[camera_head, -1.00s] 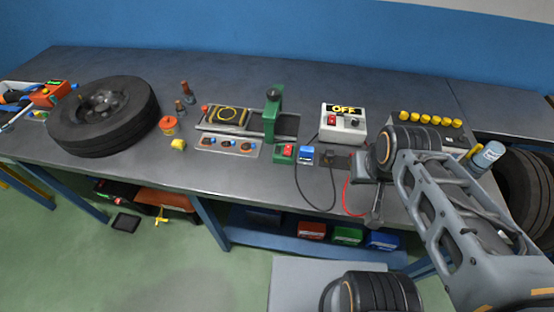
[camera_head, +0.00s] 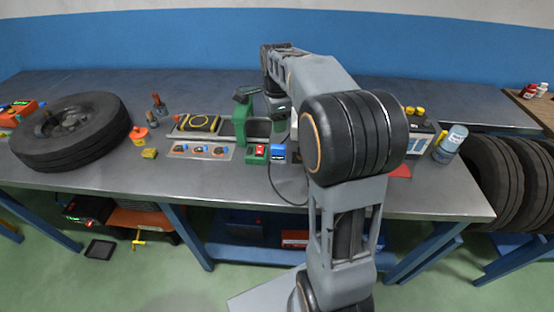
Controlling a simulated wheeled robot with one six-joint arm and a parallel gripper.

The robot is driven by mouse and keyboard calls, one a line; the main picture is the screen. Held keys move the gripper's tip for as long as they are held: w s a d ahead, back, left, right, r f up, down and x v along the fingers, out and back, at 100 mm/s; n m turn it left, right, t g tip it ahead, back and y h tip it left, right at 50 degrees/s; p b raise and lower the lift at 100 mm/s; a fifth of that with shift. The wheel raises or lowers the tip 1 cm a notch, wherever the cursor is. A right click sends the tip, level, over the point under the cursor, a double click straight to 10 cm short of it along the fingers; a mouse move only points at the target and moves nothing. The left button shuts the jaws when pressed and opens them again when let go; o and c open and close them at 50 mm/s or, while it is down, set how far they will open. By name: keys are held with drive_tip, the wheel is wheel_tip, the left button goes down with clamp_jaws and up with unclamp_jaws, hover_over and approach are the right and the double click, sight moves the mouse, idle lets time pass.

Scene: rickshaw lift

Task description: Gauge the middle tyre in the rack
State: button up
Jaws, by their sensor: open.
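The tyres stand upright side by side in a rack (camera_head: 500,272) at the right, below the bench end. The near tyre (camera_head: 489,182) shows most. The middle tyre (camera_head: 526,180) is partly covered by it, and a further tyre is cut by the right picture edge. My arm rises in the centre and its forearm reaches back over the bench, far left of the rack. The end of the arm is near the green press (camera_head: 241,118). My gripper's fingers are hidden behind the arm. I cannot tell which object is the gauge.
A large loose tyre (camera_head: 70,132) lies on the bench's left. A red meter (camera_head: 18,110), an orange-capped pot (camera_head: 139,135) and a panel (camera_head: 201,151) lie along it. A spray can (camera_head: 450,143) stands at the right end. A side table (camera_head: 538,108) is at far right.

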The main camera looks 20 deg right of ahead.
sight(278, 146)
drive_tip(key=w+f+m, duration=0.1)
drive_tip(key=f, duration=0.2)
drive_tip(key=w+d+f+m, duration=0.1)
drive_tip(key=f, duration=0.2)
drive_tip(key=w+d+f+m+b, duration=0.1)
drive_tip(key=f, duration=0.3)
drive_tip(key=shift+w+d+m+g, duration=0.1)
drive_tip(key=shift+m+g, duration=0.2)
drive_tip(key=shift+m, duration=0.1)
drive_tip(key=shift+f, duration=3.25)
clamp_jaws()
drive_tip(key=shift+r, duration=0.15)
